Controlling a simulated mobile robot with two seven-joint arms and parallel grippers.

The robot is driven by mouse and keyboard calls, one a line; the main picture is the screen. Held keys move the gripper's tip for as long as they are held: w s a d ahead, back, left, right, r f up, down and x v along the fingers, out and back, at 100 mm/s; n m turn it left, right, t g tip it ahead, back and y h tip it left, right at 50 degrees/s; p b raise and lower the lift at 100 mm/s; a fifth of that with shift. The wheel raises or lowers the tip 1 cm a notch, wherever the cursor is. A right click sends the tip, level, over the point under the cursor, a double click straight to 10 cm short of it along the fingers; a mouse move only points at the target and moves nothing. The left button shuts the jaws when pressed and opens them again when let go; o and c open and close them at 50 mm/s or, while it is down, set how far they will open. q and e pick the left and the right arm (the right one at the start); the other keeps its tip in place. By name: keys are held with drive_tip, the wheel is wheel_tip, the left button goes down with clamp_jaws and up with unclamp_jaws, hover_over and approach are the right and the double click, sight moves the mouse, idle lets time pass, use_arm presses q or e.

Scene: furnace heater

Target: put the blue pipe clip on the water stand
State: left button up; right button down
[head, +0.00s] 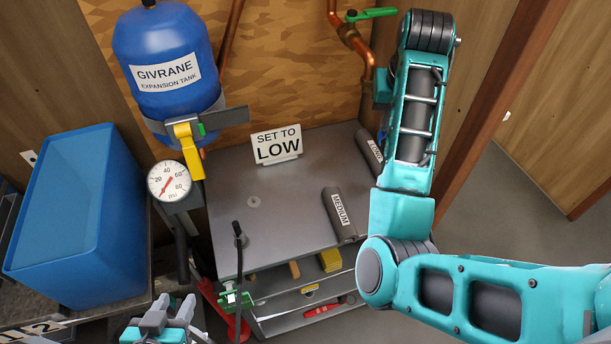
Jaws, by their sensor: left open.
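My left gripper (175,304) shows at the bottom edge, left of centre, open, with its two grey fingers apart and nothing seen between them. It is below the pressure gauge and left of the red-footed stand. A small blue-teal piece (382,88) shows beside the copper pipe at the upper right, partly behind my right arm. I cannot tell whether it is the blue pipe clip or part of my arm. No other piece is clearly a blue pipe clip. No stand is readably marked as the water stand. My right arm rises on the right, and its gripper does not show.
A grey cabinet (290,200) bears a "SET TO LOW" sign (277,145) and dark cylinders, one marked MEDIUM (338,214). A blue bin (75,220), blue expansion tank (163,65) and pressure gauge (169,181) stand left. Floor shows right.

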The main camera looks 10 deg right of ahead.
drive_tip(key=shift+d+f, duration=0.15)
drive_tip(key=shift+f, duration=0.4)
drive_tip(key=f, duration=1.8)
drive_tip(key=shift+a+f, duration=0.2)
drive_tip(key=shift+f, duration=0.2)
drive_tip(key=c, duration=1.1)
unclamp_jaws()
drive_tip(key=shift+f, duration=0.1)
drive_tip(key=shift+c, duration=0.2)
drive_tip(key=v, duration=1.2)
drive_tip(key=shift+s, duration=0.15)
